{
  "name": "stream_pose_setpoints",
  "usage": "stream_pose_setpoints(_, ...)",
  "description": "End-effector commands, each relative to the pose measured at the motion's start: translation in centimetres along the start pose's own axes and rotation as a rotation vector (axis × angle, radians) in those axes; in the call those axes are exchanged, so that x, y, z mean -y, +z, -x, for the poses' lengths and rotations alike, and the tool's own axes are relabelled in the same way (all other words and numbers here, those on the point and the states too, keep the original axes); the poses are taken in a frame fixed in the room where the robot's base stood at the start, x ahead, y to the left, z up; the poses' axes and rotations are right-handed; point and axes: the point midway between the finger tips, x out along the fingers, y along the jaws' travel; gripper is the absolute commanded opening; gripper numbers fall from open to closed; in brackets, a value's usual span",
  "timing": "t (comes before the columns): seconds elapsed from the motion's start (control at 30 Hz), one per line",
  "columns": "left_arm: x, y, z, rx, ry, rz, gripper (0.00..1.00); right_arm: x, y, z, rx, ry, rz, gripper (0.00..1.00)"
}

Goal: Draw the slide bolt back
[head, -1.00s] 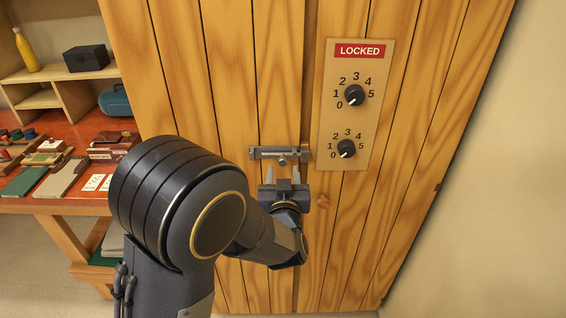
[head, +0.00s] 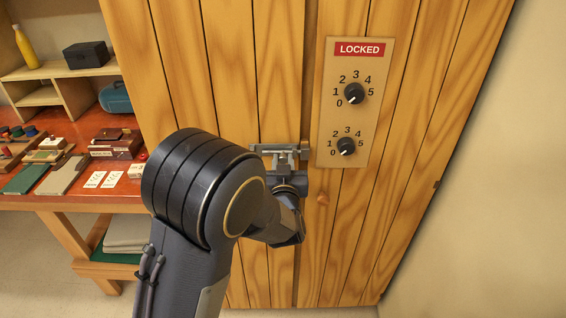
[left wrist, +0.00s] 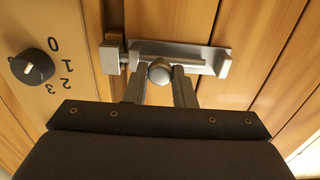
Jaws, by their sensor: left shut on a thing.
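The slide bolt (head: 258,149) is a grey metal bolt on the wooden door, and its right end reaches the catch (head: 305,150) across the door's seam. My left gripper (head: 283,158) is at the bolt from below, shut on the bolt's knob. In the left wrist view the round knob (left wrist: 160,72) sits between the two fingers of the gripper (left wrist: 160,84). That view also shows the bolt's plate (left wrist: 222,62) and the catch (left wrist: 112,54). The arm and gripper hide part of the bolt in the head view. My right gripper is not in view.
A panel (head: 350,110) right of the bolt carries a red LOCKED sign (head: 360,49) and two dials, the upper (head: 354,93) and the lower (head: 346,147). A red-topped workbench (head: 100,200) with several items stands at left. A bare wall (head: 490,190) is at right.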

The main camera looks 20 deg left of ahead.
Motion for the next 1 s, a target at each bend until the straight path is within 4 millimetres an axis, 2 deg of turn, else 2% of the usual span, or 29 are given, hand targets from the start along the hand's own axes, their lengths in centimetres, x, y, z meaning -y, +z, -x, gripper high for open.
stream_pose_setpoints(0.17, 0.3, 0.0, 0.0, 0.0, -0.001, 0.001, 0.0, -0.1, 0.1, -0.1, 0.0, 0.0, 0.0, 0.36)
stream_pose_setpoints(0.43, 4.5, 0.1, -0.1, -0.002, -0.005, 0.003, 0.0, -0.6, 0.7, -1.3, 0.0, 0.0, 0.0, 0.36)
stream_pose_setpoints(0.77, 5.2, -0.1, 0.0, -0.001, -0.006, 0.0, 0.0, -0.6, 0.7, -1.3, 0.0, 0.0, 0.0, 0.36)
stream_pose_setpoints(0.8, 5.2, -0.1, 0.0, -0.001, -0.006, 0.0, 0.25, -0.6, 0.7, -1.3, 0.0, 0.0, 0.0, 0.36)
stream_pose_setpoints(0.93, 5.1, 0.0, 0.0, -0.001, -0.005, 0.0, 0.42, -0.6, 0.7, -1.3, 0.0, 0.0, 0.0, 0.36)
stream_pose_setpoints(1.0, 5.1, 0.0, 0.0, -0.001, -0.004, 0.0, 0.44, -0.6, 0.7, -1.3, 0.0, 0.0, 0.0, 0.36)
